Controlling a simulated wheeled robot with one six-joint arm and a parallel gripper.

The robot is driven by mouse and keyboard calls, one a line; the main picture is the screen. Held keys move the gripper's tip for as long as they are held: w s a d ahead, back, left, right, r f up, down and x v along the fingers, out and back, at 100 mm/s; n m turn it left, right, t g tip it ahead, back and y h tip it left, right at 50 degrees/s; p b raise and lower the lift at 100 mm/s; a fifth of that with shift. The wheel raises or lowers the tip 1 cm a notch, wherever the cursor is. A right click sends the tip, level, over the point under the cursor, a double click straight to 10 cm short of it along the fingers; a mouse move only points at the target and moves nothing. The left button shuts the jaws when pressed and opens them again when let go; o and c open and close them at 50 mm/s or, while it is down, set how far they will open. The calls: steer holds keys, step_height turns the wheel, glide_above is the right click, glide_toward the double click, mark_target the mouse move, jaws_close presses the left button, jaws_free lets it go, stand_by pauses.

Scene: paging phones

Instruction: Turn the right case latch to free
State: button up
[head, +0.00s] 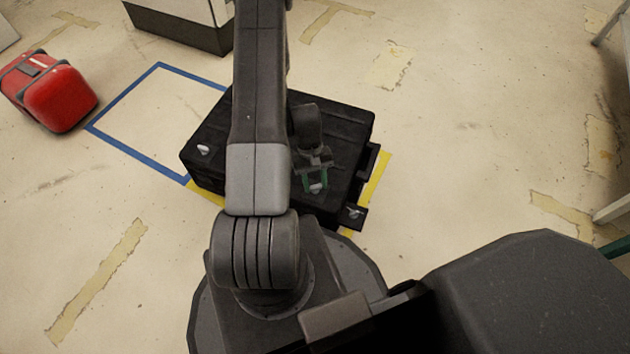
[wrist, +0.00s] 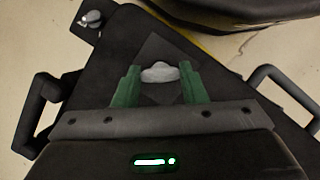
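The black case (head: 345,125) lies on the floor in front of me. A light grey latch knob (head: 316,188) on the right part of its lid is between the green fingers of my gripper (head: 316,182). In the wrist view the knob (wrist: 160,72) lies with its long side across the gap between the fingertips (wrist: 160,76). Another latch knob (head: 203,150) is on the left part of the lid.
A black tab with a pale knob (head: 354,212) juts from the case's near right corner; the knob also shows in the wrist view (wrist: 93,18). A red case (head: 60,98) stands left, by a blue floor outline (head: 135,158). The floor at right is clear.

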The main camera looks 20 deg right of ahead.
steer(key=shift+c, duration=0.9)
steer(key=shift+m, duration=0.3)
steer(key=m+y, duration=0.1)
steer(key=m, duration=0.1)
steer(key=shift+d+m+t, duration=0.15)
steer(key=shift+m+t, duration=0.15)
steer(key=shift+m, duration=0.1)
steer(key=shift+d+m+t+y, duration=0.15)
steer(key=shift+m+y, duration=0.25)
steer(key=shift+m, duration=0.65)
steer(key=shift+a+m+t+y, duration=0.1)
steer(key=shift+m+t+y, duration=0.25)
steer(key=shift+m, duration=0.7)
steer(key=o, duration=1)
steer(key=p+v, duration=0.4)
steer(key=v, duration=0.9)
steer(key=shift+w+d+r, duration=0.2)
steer(key=shift+d+r, duration=0.05)
steer(key=shift+r, duration=0.1)
